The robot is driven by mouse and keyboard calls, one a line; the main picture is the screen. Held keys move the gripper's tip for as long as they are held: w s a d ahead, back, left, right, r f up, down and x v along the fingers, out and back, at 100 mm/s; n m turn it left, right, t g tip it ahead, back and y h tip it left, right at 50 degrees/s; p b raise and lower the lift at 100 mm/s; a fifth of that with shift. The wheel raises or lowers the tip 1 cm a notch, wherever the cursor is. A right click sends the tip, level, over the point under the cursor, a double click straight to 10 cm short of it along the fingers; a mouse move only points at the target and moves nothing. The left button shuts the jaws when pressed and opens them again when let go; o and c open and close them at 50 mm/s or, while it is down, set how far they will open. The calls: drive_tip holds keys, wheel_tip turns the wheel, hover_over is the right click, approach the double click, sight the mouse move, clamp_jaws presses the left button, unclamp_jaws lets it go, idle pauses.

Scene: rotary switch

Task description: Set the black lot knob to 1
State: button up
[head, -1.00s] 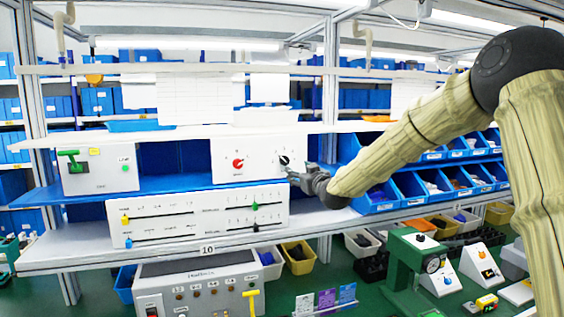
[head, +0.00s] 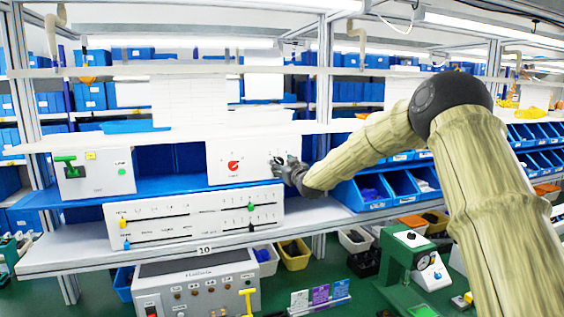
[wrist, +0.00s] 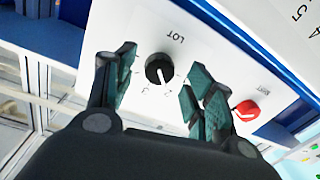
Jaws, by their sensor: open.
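The black lot knob (wrist: 159,70) is on the white panel (wrist: 215,55) under the label LOT. Its white pointer line appears to aim toward the 2 mark; the 3 mark is beside it, and I cannot make out the 1. My gripper (wrist: 163,66) is open, one finger on each side of the knob. The knob sits between the fingertips, with gaps showing, not gripped. In the head view my gripper (head: 281,166) is at the panel's right part and largely hides the knob.
A red knob (wrist: 245,110) is on the same panel, close to the right finger; it also shows in the head view (head: 233,166). A slider panel (head: 190,218) stands below on the bench. Blue bins (head: 362,192) stand to the right under my arm.

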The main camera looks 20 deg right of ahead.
drive_tip(key=shift+w, duration=0.6)
drive_tip(key=shift+f, duration=0.1)
drive_tip(key=shift+c, duration=1)
drive_tip(key=c, duration=0.8)
